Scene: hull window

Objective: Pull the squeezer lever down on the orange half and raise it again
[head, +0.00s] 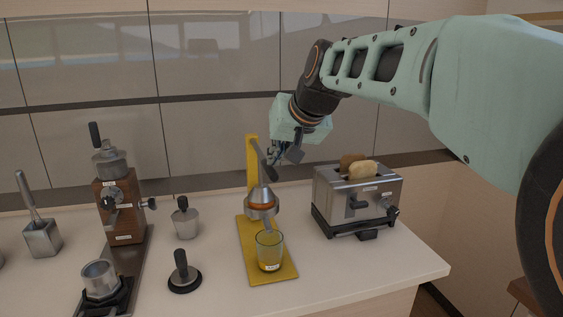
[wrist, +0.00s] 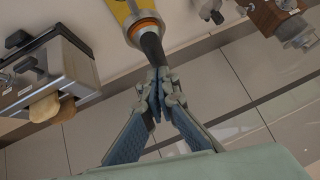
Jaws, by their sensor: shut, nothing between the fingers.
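The yellow squeezer (head: 252,172) stands mid-counter on its yellow base. A glass (head: 270,251) with yellow-orange juice stands on the base below. My gripper (head: 274,154) is beside the upper lever. In the wrist view my shut gripper (wrist: 157,84) has its fingertips at the end of the dark lever handle (wrist: 152,46), with nothing held between them; whether they touch it, I cannot tell.
A toaster (head: 358,201) with bread stands close on the right. A tamper (head: 184,272) and a small metal vessel (head: 185,221) are on the left. A coffee machine (head: 122,208) stands farther left. A tiled wall is behind the counter.

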